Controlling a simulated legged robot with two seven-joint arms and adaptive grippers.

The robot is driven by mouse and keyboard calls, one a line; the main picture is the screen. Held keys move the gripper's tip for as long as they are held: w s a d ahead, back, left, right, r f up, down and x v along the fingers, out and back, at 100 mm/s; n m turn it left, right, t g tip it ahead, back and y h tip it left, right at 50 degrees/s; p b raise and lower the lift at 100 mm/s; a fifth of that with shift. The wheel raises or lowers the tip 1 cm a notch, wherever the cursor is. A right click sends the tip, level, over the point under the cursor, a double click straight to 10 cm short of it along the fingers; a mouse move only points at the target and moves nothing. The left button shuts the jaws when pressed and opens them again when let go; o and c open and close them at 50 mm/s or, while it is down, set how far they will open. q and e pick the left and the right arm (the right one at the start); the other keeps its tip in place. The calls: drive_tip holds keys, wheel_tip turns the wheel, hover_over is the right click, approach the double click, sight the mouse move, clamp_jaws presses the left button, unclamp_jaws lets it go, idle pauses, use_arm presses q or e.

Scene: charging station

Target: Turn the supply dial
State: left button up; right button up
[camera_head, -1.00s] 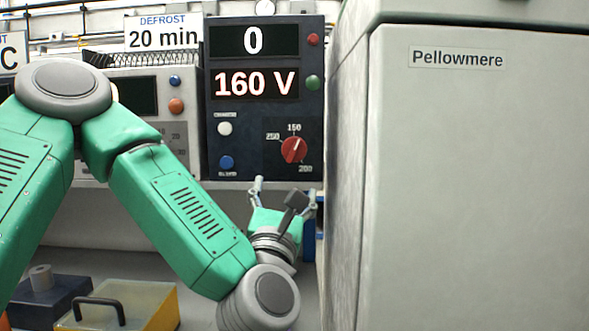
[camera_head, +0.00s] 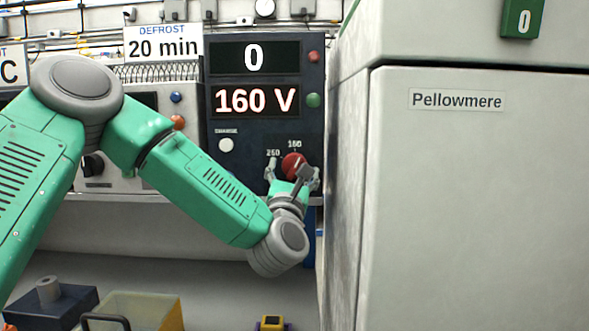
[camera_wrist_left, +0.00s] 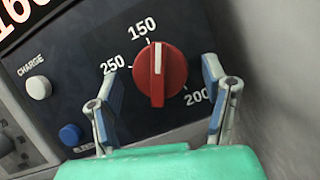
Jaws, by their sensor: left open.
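The red supply dial (camera_head: 293,165) is on the dark panel (camera_head: 220,70), with a display reading 160 V. In the left wrist view the dial (camera_wrist_left: 158,76) shows whole, with marks 150, 250 and 200 around it. Its white line points up, a little right of the 150 mark. My left gripper (camera_head: 291,174) is in front of the dial and partly covers it. In the wrist view its fingers (camera_wrist_left: 162,95) are open, one on each side of the dial's lower part, with gaps between them and the dial. My right gripper is not in view.
A large grey cabinet (camera_head: 450,190) labelled Pellowmere stands close on the right of the dial. A white CHARGE button (camera_wrist_left: 38,87) and a blue button (camera_wrist_left: 70,135) are left of the dial. A yellow box (camera_head: 145,312) and a dark block (camera_head: 50,305) lie below left.

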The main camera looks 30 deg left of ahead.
use_arm(q)
drive_tip(key=shift+w, duration=0.15)
drive_tip(key=c, duration=1.2)
drive_tip(key=shift+o, duration=0.2)
drive_tip(key=shift+m+b, duration=0.6)
drive_tip(key=o, duration=1.2)
drive_tip(key=shift+c, duration=0.2)
drive_tip(key=v, duration=1.2)
drive_tip(key=shift+a, duration=0.15)
